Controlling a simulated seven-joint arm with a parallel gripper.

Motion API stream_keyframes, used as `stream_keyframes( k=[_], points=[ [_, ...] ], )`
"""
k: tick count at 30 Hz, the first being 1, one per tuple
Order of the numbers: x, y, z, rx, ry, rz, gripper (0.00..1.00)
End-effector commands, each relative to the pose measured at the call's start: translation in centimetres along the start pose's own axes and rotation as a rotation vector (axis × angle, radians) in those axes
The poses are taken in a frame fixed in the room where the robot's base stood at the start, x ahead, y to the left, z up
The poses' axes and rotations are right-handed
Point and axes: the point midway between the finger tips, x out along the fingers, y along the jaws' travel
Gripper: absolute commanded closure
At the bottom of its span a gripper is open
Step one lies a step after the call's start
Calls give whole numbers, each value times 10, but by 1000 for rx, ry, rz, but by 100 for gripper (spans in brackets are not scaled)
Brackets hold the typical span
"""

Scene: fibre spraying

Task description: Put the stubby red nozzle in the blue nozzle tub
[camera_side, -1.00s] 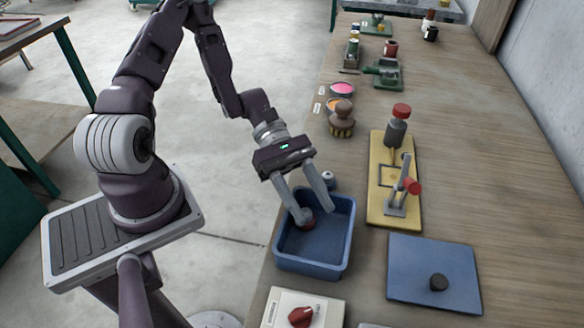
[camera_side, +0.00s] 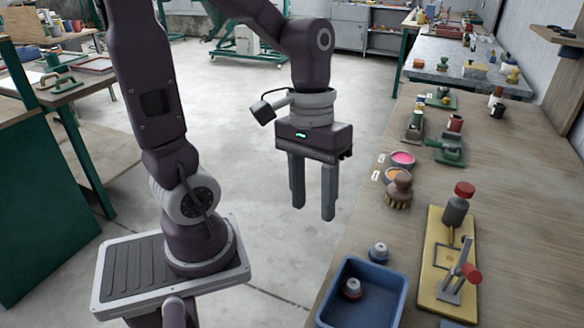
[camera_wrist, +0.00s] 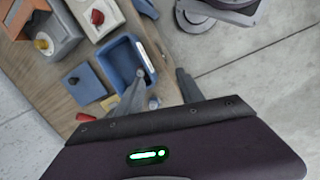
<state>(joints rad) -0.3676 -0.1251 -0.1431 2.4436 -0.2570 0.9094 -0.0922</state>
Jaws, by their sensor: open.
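The stubby red nozzle (camera_side: 351,288), with a grey top and a red base, rests inside the blue nozzle tub (camera_side: 378,308) near its left wall. The tub's near edge is cut off in the side view; the tub also shows in the wrist view (camera_wrist: 120,58). My gripper (camera_side: 313,206) is open and empty, fingers pointing down, high up and left of the tub in the side view. The wrist view shows both fingers apart with nothing between them. I cannot make out the red nozzle clearly there.
A grey nozzle (camera_side: 379,252) stands on the bench just behind the tub. A yellow board (camera_side: 436,290) with a red-handled clamp and a red-capped bottle lies to the right. A brush (camera_side: 398,190) and paint pots (camera_side: 402,159) sit farther back. The wrist view shows a blue mat (camera_wrist: 83,84).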

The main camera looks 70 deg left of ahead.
Motion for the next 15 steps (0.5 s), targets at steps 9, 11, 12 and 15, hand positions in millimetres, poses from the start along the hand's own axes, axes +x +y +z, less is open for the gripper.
stream_keyframes(
  k=[9, 11, 12, 15],
  points=[
    [-68, -11, 42, 503, 531, -63, 55],
    [-70, -12, 44, 521, 552, -62, 55],
    [-71, -13, 44, 526, 557, -63, 55],
    [-70, -13, 44, 525, 556, -63, 55]
  ],
)
